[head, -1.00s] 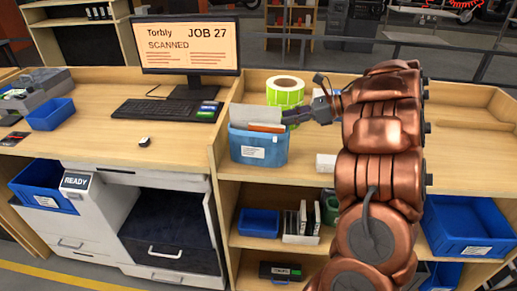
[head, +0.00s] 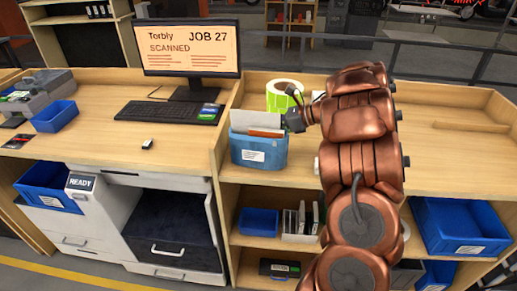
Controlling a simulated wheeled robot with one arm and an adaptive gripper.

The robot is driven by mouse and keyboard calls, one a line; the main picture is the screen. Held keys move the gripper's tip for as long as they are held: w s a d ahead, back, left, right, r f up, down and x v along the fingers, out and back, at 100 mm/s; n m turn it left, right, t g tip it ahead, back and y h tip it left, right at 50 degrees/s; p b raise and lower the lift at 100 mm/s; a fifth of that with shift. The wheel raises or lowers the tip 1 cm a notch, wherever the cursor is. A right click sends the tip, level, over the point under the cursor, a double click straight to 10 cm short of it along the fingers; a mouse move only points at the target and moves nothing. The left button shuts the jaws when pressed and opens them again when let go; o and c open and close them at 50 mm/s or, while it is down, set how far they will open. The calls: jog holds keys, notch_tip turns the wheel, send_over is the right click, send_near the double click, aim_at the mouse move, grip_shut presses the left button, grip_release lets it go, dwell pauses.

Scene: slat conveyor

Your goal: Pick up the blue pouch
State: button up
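The blue pouch (head: 262,152) stands upright on the desk's right section. It has a white label on its front, and white and orange papers stick out of its top. My gripper (head: 292,122) is at the pouch's upper right edge, reaching in from the right. The fingers are small, dark and partly hidden by the arm and the pouch. I cannot tell whether they touch the pouch or are open or shut.
A roll of green labels (head: 281,95) stands just behind the pouch. A wooden divider, a keyboard (head: 170,112) and a monitor (head: 188,50) are to the left. Shelves below hold blue bins (head: 259,221). The desk's right part is mostly clear.

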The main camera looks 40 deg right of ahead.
grip_shut()
dwell(0.7)
